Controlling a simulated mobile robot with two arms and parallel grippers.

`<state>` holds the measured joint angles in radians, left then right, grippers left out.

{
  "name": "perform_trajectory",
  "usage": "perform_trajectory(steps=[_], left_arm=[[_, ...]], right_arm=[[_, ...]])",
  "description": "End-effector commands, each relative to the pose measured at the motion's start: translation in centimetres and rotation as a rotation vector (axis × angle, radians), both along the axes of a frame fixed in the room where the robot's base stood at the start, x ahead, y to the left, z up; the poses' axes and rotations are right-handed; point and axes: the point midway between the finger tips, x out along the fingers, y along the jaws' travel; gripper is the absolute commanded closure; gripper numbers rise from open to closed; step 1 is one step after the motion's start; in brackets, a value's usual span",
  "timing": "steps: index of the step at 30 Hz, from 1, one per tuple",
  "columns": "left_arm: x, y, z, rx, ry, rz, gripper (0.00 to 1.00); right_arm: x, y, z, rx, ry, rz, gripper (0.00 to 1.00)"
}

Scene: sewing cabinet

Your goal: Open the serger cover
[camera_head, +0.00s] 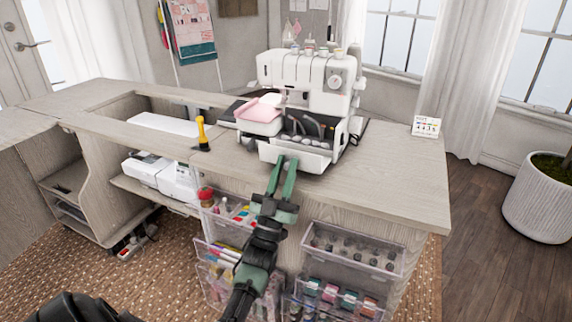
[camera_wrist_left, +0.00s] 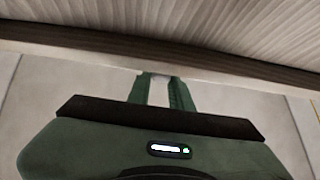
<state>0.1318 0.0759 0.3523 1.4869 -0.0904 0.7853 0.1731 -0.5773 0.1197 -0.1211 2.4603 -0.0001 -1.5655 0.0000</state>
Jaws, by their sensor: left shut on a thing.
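The white serger (camera_head: 305,85) stands on the wooden cabinet top. Its front serger cover (camera_head: 311,160) is hinged down and outward at the machine's base. The dark looper area (camera_head: 305,127) shows above it. My left gripper (camera_head: 284,161) reaches up from the front, its green fingers shut on the cover's front edge. In the left wrist view the fingers (camera_wrist_left: 158,83) are close together, with a small pale bit between their tips. My right gripper is not in view.
A yellow-handled tool (camera_head: 201,132) stands on the cabinet top (camera_head: 390,180). Clear bins (camera_head: 352,248) hang on the cabinet front beside my left arm. A small calendar card (camera_head: 426,125) stands at right.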

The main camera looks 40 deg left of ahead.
Motion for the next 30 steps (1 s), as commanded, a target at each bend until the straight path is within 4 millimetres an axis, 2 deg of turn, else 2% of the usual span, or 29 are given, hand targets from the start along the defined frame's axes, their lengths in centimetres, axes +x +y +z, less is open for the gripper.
perform_trajectory(steps=[1, 17, 18, 20, 30], left_arm=[[0.34, 0.04, -1.3, -0.008, 0.03, 0.001, 1.0], [0.3, -0.01, -1.41, -0.007, 0.028, 0.0, 1.0], [0.3, -0.01, -1.4, -0.007, 0.028, 0.0, 0.74], [0.31, -0.02, -1.38, -0.007, 0.028, 0.0, 0.61], [0.31, 0.07, -1.25, -0.008, 0.026, 0.001, 0.61]], right_arm=[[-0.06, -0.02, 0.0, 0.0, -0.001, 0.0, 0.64], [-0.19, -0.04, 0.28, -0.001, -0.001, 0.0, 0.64], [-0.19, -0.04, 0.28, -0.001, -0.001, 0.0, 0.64], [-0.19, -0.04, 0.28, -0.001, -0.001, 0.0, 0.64], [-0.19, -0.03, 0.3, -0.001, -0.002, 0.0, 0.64]])
